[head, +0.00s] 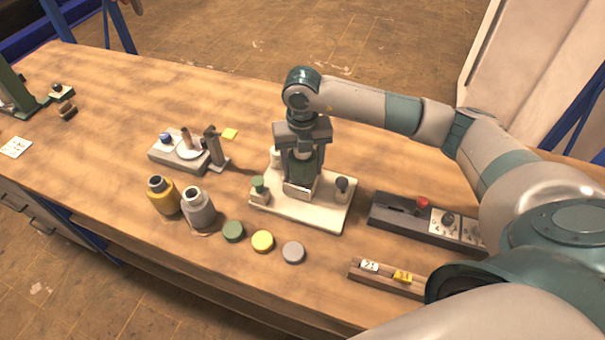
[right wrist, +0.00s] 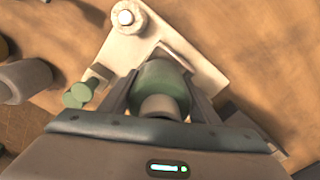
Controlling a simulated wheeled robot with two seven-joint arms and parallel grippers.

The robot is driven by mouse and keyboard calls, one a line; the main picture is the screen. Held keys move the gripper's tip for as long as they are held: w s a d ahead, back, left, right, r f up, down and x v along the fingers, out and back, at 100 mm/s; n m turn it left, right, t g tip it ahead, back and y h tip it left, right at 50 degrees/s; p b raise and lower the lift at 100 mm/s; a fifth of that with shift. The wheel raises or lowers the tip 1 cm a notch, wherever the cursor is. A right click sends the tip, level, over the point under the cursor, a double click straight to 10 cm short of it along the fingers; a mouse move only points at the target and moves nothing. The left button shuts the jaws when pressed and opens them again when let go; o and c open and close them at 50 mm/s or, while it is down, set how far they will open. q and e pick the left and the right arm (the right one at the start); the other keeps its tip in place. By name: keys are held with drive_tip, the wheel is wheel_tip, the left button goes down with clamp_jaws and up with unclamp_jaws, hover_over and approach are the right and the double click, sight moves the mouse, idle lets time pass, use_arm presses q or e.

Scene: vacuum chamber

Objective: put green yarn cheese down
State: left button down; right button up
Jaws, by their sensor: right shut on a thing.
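My right gripper (head: 302,166) is shut on the green yarn cheese (head: 303,172), pointing down over a cream base plate (head: 300,215). The right wrist view shows the green yarn cheese (right wrist: 160,80) between the two fingers, with a pale core end toward the camera. The cheese is over the middle of the plate, behind a small pale block (head: 298,190). I cannot tell whether its underside touches the plate. The plate also carries a green-topped post (head: 259,188) at left and a dark knob (head: 342,186) at right. My left gripper is out of view.
A yellow bottle (head: 163,196) and a grey bottle (head: 198,208) stand left of the plate. Green (head: 233,231), yellow (head: 262,241) and grey (head: 293,252) discs lie in front. A grey device (head: 185,152) is behind left; a dark control box (head: 400,215) is right.

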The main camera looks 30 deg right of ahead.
sight(302, 176)
wheel_tip(302, 176, down, 2)
drive_tip(key=shift+f+p, duration=0.25)
drive_tip(key=shift+p, duration=0.45)
drive_tip(key=shift+f, duration=0.6)
drive_tip(key=shift+f, duration=0.15)
drive_tip(key=o, duration=1.1)
drive_tip(key=shift+o, duration=0.2)
